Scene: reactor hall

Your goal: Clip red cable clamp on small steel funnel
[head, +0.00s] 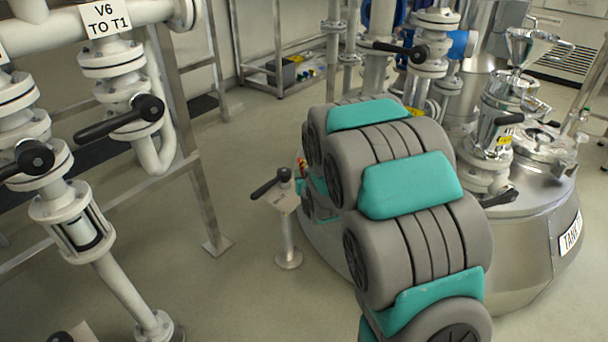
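A small steel funnel (530,46) stands at the upper right, upright above the steel fittings on the tank lid. My grey and teal arm fills the middle of the view and hides what lies behind it. My gripper does not show. A tiny red and yellow patch (301,166) shows at the arm's left edge, too small to tell what it is. I cannot make out a red cable clamp.
The steel tank (530,245) stands at right, with valves and fittings on its lid (540,150). White pipes with black-handled valves (125,118) and a steel frame are at left. A short post with a black handle (287,215) stands left of my arm. Open floor (230,290) lies between.

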